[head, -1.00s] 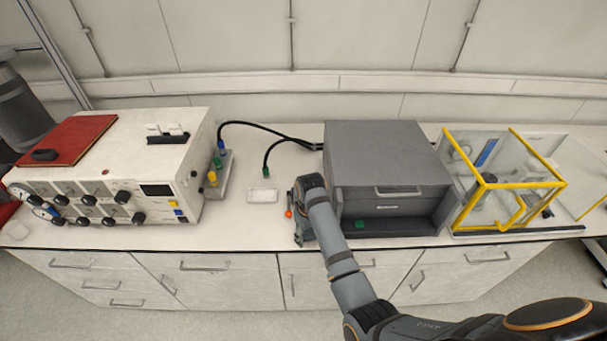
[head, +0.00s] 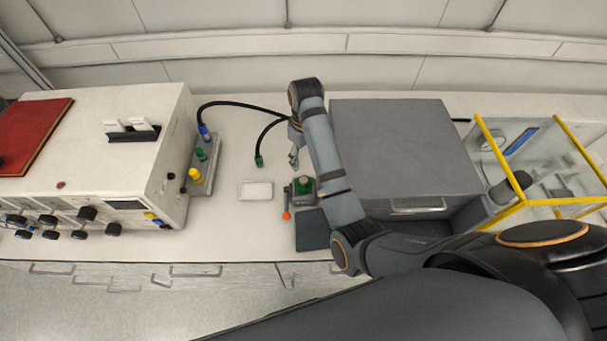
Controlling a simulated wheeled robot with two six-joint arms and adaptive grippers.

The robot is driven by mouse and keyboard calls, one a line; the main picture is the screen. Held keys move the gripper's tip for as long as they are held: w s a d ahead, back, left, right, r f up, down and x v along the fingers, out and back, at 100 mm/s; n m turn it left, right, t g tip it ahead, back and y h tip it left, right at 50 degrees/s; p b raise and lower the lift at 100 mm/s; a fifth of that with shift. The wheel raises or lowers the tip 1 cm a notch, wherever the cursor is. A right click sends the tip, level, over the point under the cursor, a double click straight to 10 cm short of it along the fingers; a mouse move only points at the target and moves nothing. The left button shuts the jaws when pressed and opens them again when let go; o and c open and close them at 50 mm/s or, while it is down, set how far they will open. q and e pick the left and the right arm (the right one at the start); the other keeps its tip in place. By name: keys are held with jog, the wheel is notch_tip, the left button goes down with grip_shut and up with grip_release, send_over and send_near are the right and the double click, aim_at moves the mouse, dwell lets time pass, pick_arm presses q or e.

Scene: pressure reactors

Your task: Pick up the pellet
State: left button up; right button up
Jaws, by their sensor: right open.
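I cannot make out a pellet for certain. A small white tray (head: 256,190) lies on the bench, and nothing distinct shows on it. A small grey device with a green top (head: 304,184) stands to its right, with an orange-tipped lever (head: 287,214) at its side. My right gripper (head: 293,160) points down over the bench, behind this device and to the right of the tray. It is open, with nothing visible between its fingers. My left gripper is not in view.
A white instrument (head: 140,165) with a red book (head: 30,135) stands at left. Black cables (head: 240,104) with blue and green plugs lie behind the tray. A grey box oven (head: 400,145) is right of my arm, then a yellow-framed clear enclosure (head: 545,202). A dark plate (head: 312,232) lies near the front edge.

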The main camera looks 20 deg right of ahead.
aim_at(303, 180)
jog(key=shift+s+a+f+b, duration=0.1)
jog(key=shift+s+f+b, duration=0.15)
jog(key=shift+f, duration=0.35)
jog(key=shift+s+a+f+b, duration=0.1)
jog(key=shift+s+f+b, duration=0.1)
jog(key=shift+f, duration=0.35)
jog(key=shift+w+d+f+p, duration=0.1)
jog(key=shift+w+f+p, duration=0.05)
jog(key=shift+f+p, duration=0.6)
jog(key=shift+w+f, duration=0.25)
jog(key=shift+f, duration=0.05)
jog(key=shift+s+f+p, duration=0.25)
jog(key=shift+f+p, duration=0.9)
jog(key=shift+f, duration=0.05)
notch_tip(303, 180, down, 3)
jog(key=shift+r, duration=0.2)
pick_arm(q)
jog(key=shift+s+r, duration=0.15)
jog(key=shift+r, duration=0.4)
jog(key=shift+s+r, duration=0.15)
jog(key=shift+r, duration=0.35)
pick_arm(e)
jog(key=c, duration=0.9)
